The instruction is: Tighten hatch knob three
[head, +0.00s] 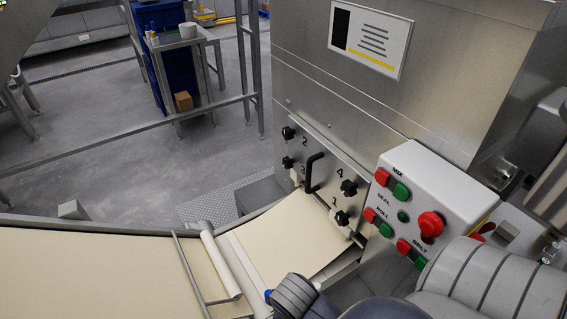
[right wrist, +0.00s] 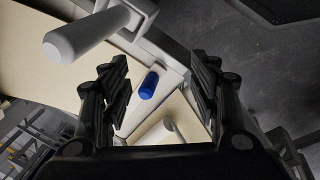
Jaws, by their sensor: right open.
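The hatch (head: 322,172) is a metal plate low on the machine's front, with a black handle (head: 314,172) and black knobs beside printed numbers. Knob three (head: 288,162) is at the hatch's left edge, beside the number 3 and below knob two (head: 288,132). Knob four (head: 348,187) and knob one (head: 342,218) are on the right side. My right gripper (right wrist: 160,92) is open in the right wrist view, with nothing between its fingertips. No hatch knob is recognisable in that view. My left gripper is out of view.
A control box (head: 430,205) with red and green buttons juts out right of the hatch. A dough sheet (head: 285,240) runs below the hatch, near a pale roller (head: 221,264). A blue cylinder (right wrist: 149,85) shows beyond my right fingers. Open floor (head: 90,165) lies left.

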